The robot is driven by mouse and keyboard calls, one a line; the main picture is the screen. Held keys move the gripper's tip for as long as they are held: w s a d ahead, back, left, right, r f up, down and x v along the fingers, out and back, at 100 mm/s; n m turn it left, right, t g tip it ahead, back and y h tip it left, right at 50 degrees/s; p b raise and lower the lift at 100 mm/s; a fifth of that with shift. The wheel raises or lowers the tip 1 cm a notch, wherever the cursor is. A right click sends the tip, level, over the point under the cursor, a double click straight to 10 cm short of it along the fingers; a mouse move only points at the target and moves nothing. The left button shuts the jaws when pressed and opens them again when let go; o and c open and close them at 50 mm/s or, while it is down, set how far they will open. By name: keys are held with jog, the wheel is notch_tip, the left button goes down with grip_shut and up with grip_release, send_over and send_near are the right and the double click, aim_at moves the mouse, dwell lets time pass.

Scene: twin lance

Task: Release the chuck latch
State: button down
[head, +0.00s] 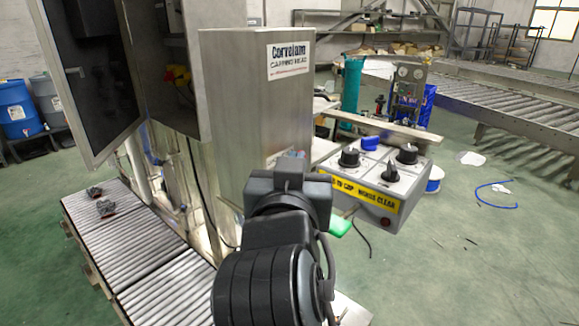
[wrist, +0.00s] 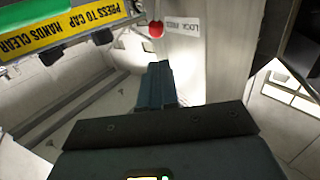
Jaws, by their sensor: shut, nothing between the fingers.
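No part that I can surely name as the chuck latch shows. In the wrist view a small round red knob (wrist: 155,29) sits at the edge of the metal housing, beside a white label (wrist: 183,24) that seems to read "LOCK KNOB" upside down. My gripper (wrist: 160,68) is shut and empty. Its fingers point towards the area of the red knob, with a visible gap in the picture; the depth between them is hard to judge. In the head view my wrist stands before the Corvelam capping head (head: 262,120), and the fingers are hidden behind it.
A control box (head: 378,180) with black knobs and a yellow warning strip stands right of my arm. A roller conveyor (head: 120,235) lies at lower left, below an open cabinet door (head: 85,80). Open green floor (head: 480,240) lies to the right.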

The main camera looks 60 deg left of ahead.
jog(key=s+d+r+b, duration=0.1)
jog(key=s+d+r, duration=0.1)
jog(key=s+d, duration=0.3)
jog(key=shift+d+r, duration=0.4)
jog(key=shift+d, duration=0.6)
jog(key=w+d+f+m+t+h, duration=0.1)
jog(key=d+f+m+h, duration=0.15)
jog(key=d+f, duration=0.9)
jog(key=w+d+f+m+t+h, duration=0.25)
jog(key=d+f, duration=0.65)
jog(key=d, duration=0.6)
jog(key=s+d+f+m+h, duration=0.1)
jog(key=s+d+f+h, duration=0.1)
jog(key=s+d, duration=0.4)
jog(key=s+d+f+m+h, duration=0.2)
jog(key=s+d+h, duration=0.15)
jog(key=d, duration=0.45)
jog(key=s+d+r+m+h, duration=0.1)
jog(key=s+d+m+h, duration=0.1)
jog(key=s+d, duration=0.6)
jog(key=s+h, duration=0.1)
jog(key=s, duration=0.2)
jog(key=shift+s+d+r, duration=0.25)
jog(key=shift+s+r, duration=0.05)
